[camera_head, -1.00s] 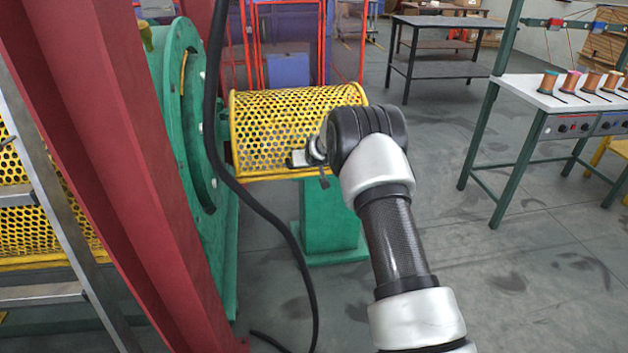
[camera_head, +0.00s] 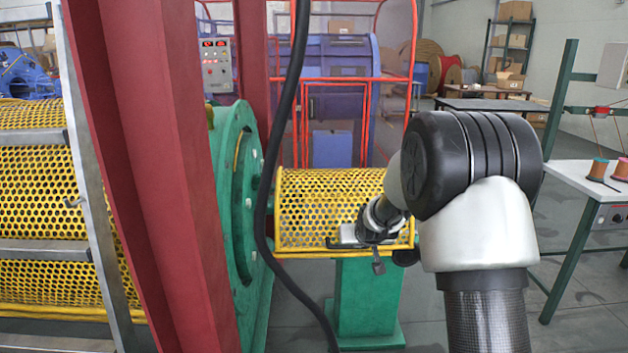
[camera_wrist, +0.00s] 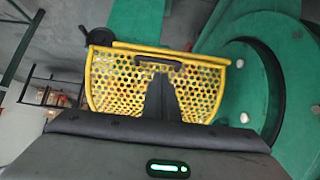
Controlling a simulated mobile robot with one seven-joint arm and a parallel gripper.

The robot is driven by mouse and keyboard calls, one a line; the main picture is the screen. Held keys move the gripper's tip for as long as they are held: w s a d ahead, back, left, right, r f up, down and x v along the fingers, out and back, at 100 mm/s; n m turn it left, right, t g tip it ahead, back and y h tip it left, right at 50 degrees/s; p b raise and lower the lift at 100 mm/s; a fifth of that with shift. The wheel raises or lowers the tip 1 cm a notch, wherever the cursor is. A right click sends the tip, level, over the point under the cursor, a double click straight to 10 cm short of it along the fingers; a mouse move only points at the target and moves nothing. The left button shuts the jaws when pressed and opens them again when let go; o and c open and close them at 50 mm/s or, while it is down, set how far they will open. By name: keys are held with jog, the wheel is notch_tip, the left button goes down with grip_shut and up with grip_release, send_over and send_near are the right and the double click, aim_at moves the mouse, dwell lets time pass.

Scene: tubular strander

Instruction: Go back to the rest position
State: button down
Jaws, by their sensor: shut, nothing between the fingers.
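My gripper (camera_head: 362,240) is at the end of my arm, in front of the yellow perforated guard (camera_head: 305,205) in the head view. In the wrist view my gripper's dark fingers (camera_wrist: 160,88) are together with nothing held. They point towards the yellow mesh (camera_wrist: 120,82) and the black handle (camera_wrist: 158,63) along its edge. The guard looks closed over its section. I cannot tell how wide the gap between fingertips and handle is. My forearm hides the area to the right of the guard.
A red column (camera_head: 150,180) and a black hanging cable (camera_head: 268,190) stand close by. A white spool table (camera_head: 600,185) is at the right. Grey floor shows between.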

jog(key=s+r+g, duration=0.1)
jog(key=s+r, duration=0.7)
jog(key=s, duration=0.3)
jog(key=s+r+g, duration=0.1)
jog(key=s+r, duration=0.7)
jog(key=s, duration=0.3)
jog(key=s+g, duration=0.2)
jog(key=s, duration=1.9)
notch_tip(320, 180, up, 25)
jog(key=p, duration=2.5)
jog(key=shift+a+f, duration=0.15)
jog(key=shift+a, duration=0.15)
